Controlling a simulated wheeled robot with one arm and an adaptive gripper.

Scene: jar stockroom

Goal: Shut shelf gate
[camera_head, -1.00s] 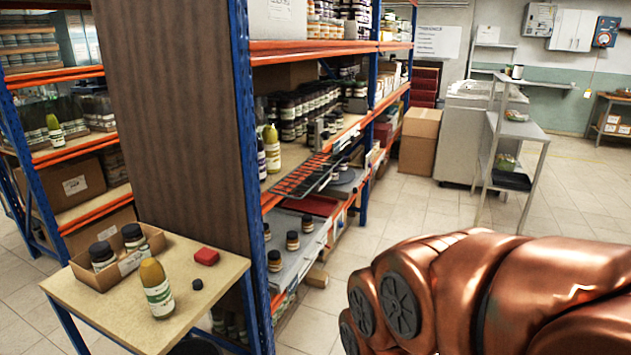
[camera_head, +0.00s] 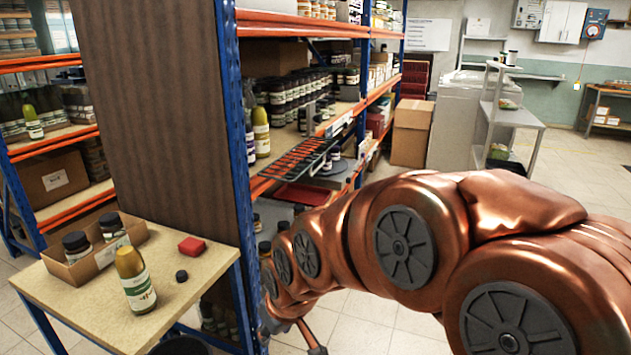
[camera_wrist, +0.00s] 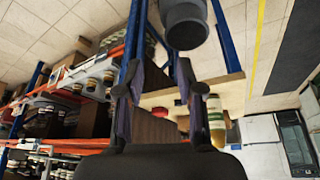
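The shelf gate is a wire grid panel with dark and orange bars (camera_head: 293,164). It juts out at a slant from the front of the blue and orange shelf, at the middle level, below several jars. I cannot make out the gate for sure in the wrist view. My copper arm reaches across the lower right of the head view, below the gate. In the wrist view my gripper (camera_wrist: 153,88) has its two dark fingers apart with nothing between them. Only a small part near the gripper shows at the bottom of the head view.
A small table (camera_head: 205,262) stands left of the shelf, holding an open cardboard box (camera_head: 105,257) of jars, a yellow-brown bottle (camera_head: 137,284), a red block (camera_head: 192,246) and a dark lid (camera_head: 181,276). A blue shelf post (camera_head: 237,190) stands close to my arm. Floor is clear beyond.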

